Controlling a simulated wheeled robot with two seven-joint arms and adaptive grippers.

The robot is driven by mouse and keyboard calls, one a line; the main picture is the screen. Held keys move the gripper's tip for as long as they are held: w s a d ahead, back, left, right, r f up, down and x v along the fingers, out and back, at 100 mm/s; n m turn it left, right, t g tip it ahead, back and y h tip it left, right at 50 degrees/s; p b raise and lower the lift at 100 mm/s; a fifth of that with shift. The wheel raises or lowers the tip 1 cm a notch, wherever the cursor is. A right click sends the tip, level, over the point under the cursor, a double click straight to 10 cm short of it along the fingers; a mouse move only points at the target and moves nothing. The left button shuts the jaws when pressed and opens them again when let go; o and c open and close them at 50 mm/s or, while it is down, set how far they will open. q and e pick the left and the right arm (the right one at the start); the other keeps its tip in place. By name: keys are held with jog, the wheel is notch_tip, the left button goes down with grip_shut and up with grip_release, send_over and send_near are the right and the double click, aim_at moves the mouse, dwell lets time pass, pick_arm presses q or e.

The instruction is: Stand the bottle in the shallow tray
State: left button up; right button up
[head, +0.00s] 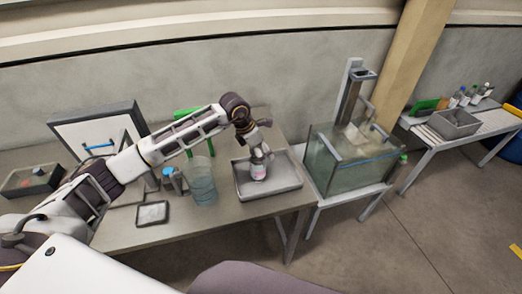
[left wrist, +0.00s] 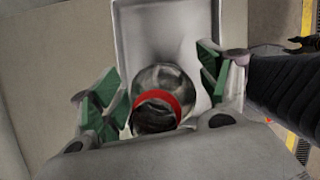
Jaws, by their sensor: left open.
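The bottle (head: 259,172) has a pale body with a pinkish label and stands upright in the shallow grey tray (head: 287,188) on the table. In the left wrist view the bottle (left wrist: 174,84) is seen from above, with a red ring and a dark cap. The tray also shows there (left wrist: 140,30). My left gripper (head: 256,148) is above the bottle in the head view. In the left wrist view its green-padded fingers (left wrist: 158,85) are apart, one on each side of the bottle, with gaps visible. My right gripper is not in view.
Left of the tray, a clear beaker (head: 202,182), a blue-capped bottle (head: 168,178) and a small dish (head: 152,213) stand on the table. A framed board (head: 75,132) stands behind. A glass tank (head: 350,165) is to the right. The table's front edge is close to the tray.

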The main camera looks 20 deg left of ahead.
pick_arm(q)
jog(key=shift+r, duration=0.15)
jog(key=shift+a+r, duration=0.15)
jog(key=shift+r, duration=0.2)
jog(key=b+v, duration=0.2)
jog(key=v, duration=0.8)
jog(key=shift+s, duration=0.1)
jog(key=shift+s+a+r, duration=0.15)
jog(key=shift+s+r, duration=0.05)
jog(key=shift+r, duration=0.4)
jog(key=shift+s+f, duration=0.1)
